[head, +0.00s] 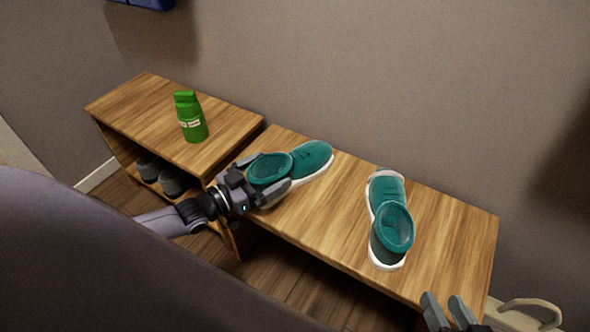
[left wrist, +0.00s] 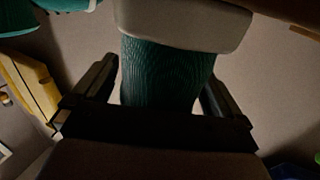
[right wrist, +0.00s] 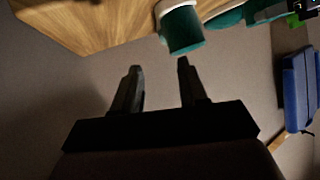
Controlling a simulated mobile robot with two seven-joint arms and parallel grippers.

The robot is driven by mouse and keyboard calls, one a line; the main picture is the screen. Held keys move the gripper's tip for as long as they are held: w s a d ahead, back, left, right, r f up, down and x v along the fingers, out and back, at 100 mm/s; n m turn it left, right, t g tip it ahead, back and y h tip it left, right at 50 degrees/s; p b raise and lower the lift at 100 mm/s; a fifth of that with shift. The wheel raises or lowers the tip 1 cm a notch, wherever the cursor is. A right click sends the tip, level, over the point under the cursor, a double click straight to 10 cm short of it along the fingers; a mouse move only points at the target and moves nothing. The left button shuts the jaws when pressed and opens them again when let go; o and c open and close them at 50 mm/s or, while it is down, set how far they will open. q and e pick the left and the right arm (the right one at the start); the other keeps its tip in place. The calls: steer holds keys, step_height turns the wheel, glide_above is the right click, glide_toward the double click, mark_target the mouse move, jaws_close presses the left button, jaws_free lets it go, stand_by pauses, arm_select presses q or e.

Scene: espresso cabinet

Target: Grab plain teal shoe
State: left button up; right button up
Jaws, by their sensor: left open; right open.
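Two teal shoes with white soles lie on the wooden bench. The left teal shoe (head: 312,158) lies at the bench's left end, toe toward the upper right. My left gripper (head: 268,178) is open, its fingers on either side of this shoe's heel collar. In the left wrist view the teal collar (left wrist: 165,75) sits between the open fingers (left wrist: 160,95). The right teal shoe (head: 388,190) lies mid-bench, its opening toward the front. My right gripper (head: 450,312) is open and empty near the bench's front right. I cannot tell which shoe is the plain one.
A green bottle (head: 191,118) stands on the left cabinet (head: 150,100), with dark shoes (head: 160,175) on its lower shelf. The bench top (head: 450,220) is clear at the right. A beige chair-like object (head: 530,312) stands at the lower right. A wall rises behind.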

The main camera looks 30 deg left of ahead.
arm_select(q)
steer(key=c, duration=0.8)
steer(key=shift+r, duration=0.1)
steer(key=shift+c, duration=1.2)
steer(key=shift+r, duration=0.1)
